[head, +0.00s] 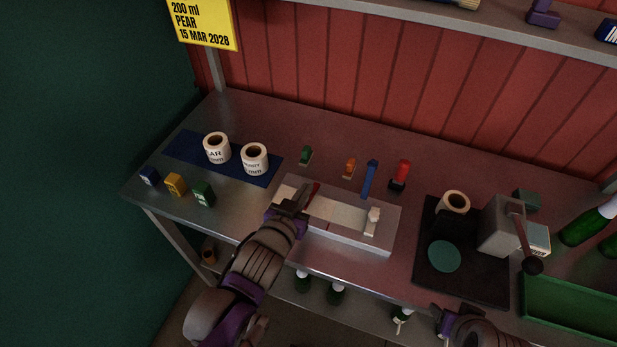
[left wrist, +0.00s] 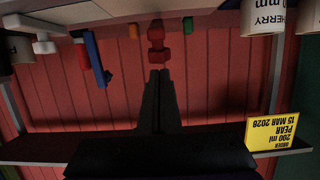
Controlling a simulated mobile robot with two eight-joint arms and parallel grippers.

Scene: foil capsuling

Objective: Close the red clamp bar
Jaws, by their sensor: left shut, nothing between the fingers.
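A grey fixture (head: 345,236) with a pale top lies on the bench. The red clamp bar (head: 314,188) is at its left part, largely hidden behind my left gripper (head: 299,198) in the head view. In the left wrist view the red clamp bar (left wrist: 157,42) stands just beyond the fingertips of the left gripper (left wrist: 158,72), whose fingers are together and empty. Whether they touch the bar I cannot tell. A white clamp (head: 373,218) is at the fixture's right end. My right arm shows only at the lower right; its fingers are not clear.
Green (head: 305,155), orange (head: 349,168), blue (head: 370,179) and red (head: 401,174) items stand behind the fixture. Two label rolls (head: 255,158) stand on a blue mat (head: 185,147) at the left. A lever machine (head: 497,228) on a black mat (head: 470,286) is at the right.

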